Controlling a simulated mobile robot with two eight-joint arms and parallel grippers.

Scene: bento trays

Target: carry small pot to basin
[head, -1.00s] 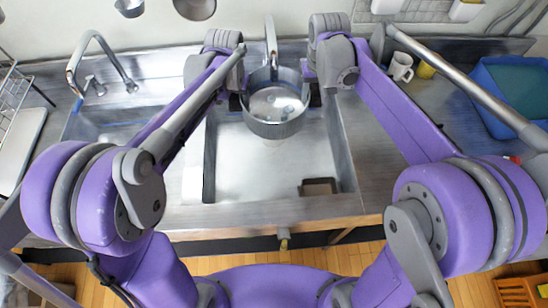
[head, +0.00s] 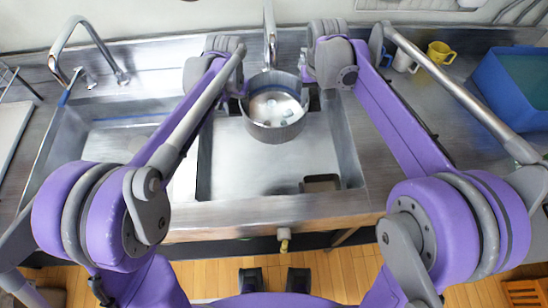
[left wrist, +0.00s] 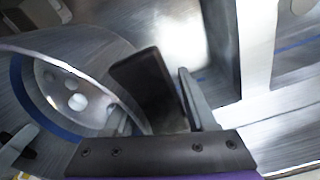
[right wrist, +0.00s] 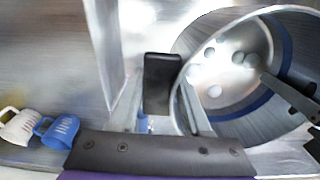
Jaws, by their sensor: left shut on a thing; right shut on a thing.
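The small metal pot (head: 273,130) is upright over the back part of the right-hand basin (head: 285,178). Several pale round pieces (head: 272,102) lie inside it. My left gripper (head: 237,98) is shut on the pot's left wall. My right gripper (head: 311,96) is shut on its right wall. In the left wrist view the pot's rim (left wrist: 60,60) runs into the jaws. The right wrist view shows the pot wall (right wrist: 285,120) beside the fingers. I cannot tell the gap between pot bottom and basin floor.
A faucet (head: 269,35) stands right behind the pot. Another faucet (head: 62,50) stands by the left basin. A dark rectangular piece (head: 320,184) lies at the basin's front right. A white mug (head: 404,62), yellow mug (head: 441,52) and blue tub (head: 510,85) stand on the right counter.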

